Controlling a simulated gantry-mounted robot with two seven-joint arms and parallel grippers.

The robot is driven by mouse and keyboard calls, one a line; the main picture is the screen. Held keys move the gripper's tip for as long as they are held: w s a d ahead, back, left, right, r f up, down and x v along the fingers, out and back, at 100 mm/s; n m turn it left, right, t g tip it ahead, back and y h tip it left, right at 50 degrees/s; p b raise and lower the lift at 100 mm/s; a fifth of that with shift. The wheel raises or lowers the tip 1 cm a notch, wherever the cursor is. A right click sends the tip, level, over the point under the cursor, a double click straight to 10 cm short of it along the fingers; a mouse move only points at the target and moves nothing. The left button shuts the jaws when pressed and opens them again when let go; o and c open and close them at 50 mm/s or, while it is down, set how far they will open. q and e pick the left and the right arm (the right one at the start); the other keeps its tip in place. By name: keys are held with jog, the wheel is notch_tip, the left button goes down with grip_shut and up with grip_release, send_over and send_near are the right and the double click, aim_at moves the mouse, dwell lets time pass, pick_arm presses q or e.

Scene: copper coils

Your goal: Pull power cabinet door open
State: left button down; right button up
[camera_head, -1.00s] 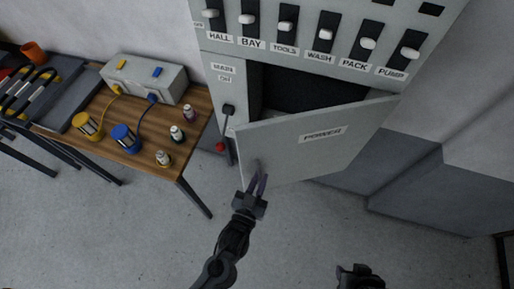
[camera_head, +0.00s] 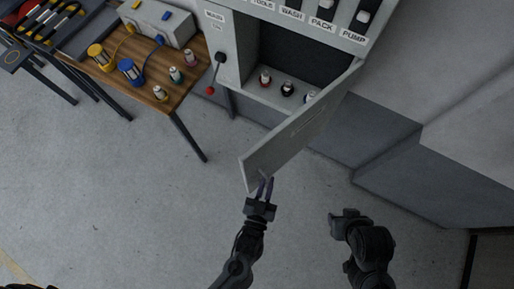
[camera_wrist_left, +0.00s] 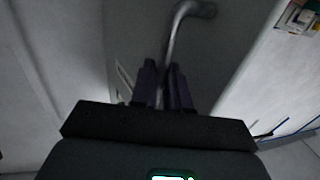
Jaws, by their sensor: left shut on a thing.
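The grey power cabinet door (camera_head: 300,128) stands swung well out from the cabinet, hinged on its right side. My left gripper (camera_head: 265,186) is at the door's free lower left edge. In the left wrist view its fingers (camera_wrist_left: 166,88) are shut on a bent metal door handle (camera_wrist_left: 176,35). The handle is hidden in the head view. Inside the open cabinet compartment (camera_head: 300,52) are several small coloured-topped items on the bottom ledge. My right gripper (camera_head: 344,222) is empty, apart from the door; its fingers are too dark to judge.
A wooden table (camera_head: 152,92) at the left holds a grey box (camera_head: 158,22), yellow and blue coils and small bottles. A grey wall block (camera_head: 400,165) stands at the right. The floor in front is clear.

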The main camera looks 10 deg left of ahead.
pick_arm(q)
jog(key=shift+s+d+f, duration=0.15)
jog(key=shift+s+d, duration=0.1)
jog(key=shift+d, duration=0.25)
jog(key=c, duration=1.5)
grip_release()
jog(key=shift+o, duration=1.1)
jog(key=shift+w+d, duration=0.25)
jog(key=shift+w, duration=0.1)
jog(key=shift+s+a, duration=0.15)
jog(key=shift+s, duration=0.05)
jog(key=shift+s, duration=0.1)
jog(key=s+a, duration=0.1)
jog(key=s, duration=0.9)
jog(key=shift+s+b, duration=0.2)
jog(key=shift+b, duration=0.15)
jog(key=shift+c, duration=0.2)
